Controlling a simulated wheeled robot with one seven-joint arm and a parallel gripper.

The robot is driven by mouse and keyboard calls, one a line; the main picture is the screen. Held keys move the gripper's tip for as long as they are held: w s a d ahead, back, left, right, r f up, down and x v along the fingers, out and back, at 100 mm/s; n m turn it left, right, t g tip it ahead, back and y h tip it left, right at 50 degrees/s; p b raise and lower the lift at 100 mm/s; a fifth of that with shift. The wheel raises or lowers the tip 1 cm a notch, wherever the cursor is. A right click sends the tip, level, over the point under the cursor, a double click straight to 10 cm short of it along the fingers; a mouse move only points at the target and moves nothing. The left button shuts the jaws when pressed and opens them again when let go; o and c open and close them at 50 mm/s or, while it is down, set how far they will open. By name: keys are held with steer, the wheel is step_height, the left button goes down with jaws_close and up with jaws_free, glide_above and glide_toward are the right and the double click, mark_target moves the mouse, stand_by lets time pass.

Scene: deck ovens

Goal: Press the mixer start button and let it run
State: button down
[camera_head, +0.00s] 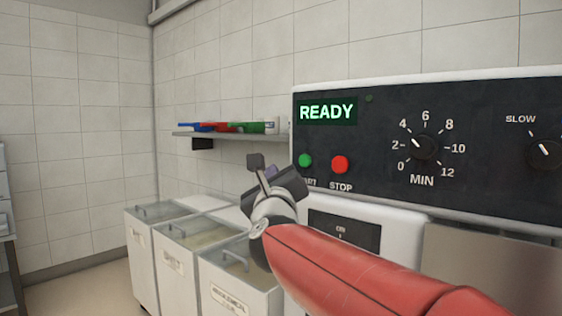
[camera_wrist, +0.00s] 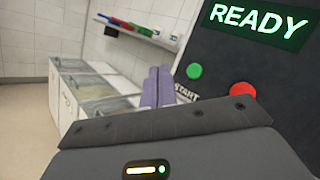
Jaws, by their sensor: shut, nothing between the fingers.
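The mixer control panel (camera_head: 378,180) is black with a white frame. Its display (camera_head: 327,111) reads READY in green. The green start button (camera_head: 305,160) sits left of the red stop button (camera_head: 340,164), and my gripper partly covers its label. In the wrist view the start button (camera_wrist: 194,71) and stop button (camera_wrist: 241,93) both show, right of the fingers. My gripper (camera_head: 262,168) is shut and empty. It is left of the start button in the head view, apart from it in the picture; the gap in depth is hard to tell. The fingers (camera_wrist: 155,88) also show in the wrist view.
A timer dial (camera_head: 424,147) points near 2, and a speed dial (camera_head: 543,154) is at the right edge. White bins with clear lids (camera_head: 240,252) stand below. A wall shelf (camera_head: 225,136) holds coloured items. A switch plate (camera_head: 343,233) is under the panel.

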mark_target(305, 161)
steer(key=shift+w+a+r+m+h, duration=0.3)
steer(key=shift+a+m+h, duration=0.15)
steer(key=shift+m, duration=0.35)
steer(key=w+d+b, duration=0.2)
steer(key=w+d, duration=0.3)
steer(key=w, duration=0.2)
steer(key=shift+d, duration=0.25)
stand_by(1.7)
steer(key=shift+w+d+b, duration=0.25)
steer(key=shift+b, duration=0.2)
